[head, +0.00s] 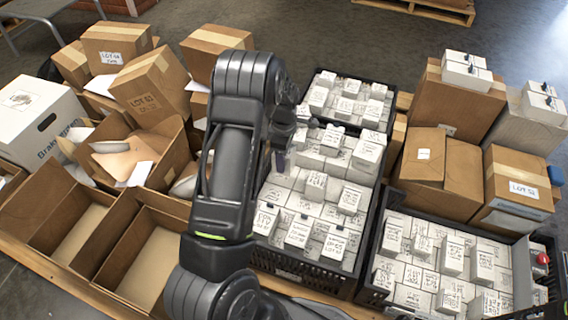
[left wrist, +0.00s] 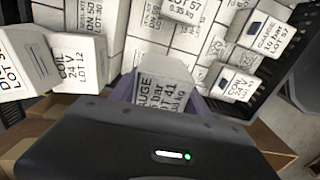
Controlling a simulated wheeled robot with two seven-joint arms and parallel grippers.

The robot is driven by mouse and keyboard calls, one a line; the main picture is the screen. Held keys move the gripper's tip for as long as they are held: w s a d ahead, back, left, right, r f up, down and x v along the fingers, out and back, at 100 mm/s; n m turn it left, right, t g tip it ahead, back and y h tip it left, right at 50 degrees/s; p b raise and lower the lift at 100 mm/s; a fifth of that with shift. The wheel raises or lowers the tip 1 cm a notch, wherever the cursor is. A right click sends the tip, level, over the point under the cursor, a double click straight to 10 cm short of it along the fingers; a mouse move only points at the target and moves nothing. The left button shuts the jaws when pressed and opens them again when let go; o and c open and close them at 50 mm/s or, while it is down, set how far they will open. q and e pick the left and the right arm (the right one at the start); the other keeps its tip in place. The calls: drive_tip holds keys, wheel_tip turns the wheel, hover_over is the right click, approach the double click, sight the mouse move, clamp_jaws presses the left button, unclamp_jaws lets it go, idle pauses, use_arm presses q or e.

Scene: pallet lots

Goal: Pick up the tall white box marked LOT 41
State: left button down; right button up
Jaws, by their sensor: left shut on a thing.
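In the left wrist view, a white box marked LOT 41 (left wrist: 163,92) stands between the fingers of my left gripper (left wrist: 160,76), which is shut on it. Part of its printed face, with GAUGE and bar, shows above the gripper body; its lower part is hidden. In the head view my left gripper (head: 283,160) is over the upper left part of the middle black crate (head: 312,272), and the arm covers much of it. I cannot tell whether the box is clear of the boxes below. My right gripper is not in view.
Several similar white boxes, some standing taller, fill the middle crate and the right crate (head: 372,290). A box marked COIL LOT 12 (left wrist: 82,58) stands close left of the gripper. Open cardboard boxes (head: 150,262) lie left, with larger cartons (head: 455,100) at right.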

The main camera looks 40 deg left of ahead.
use_arm(q)
drive_tip(key=shift+r, duration=0.55)
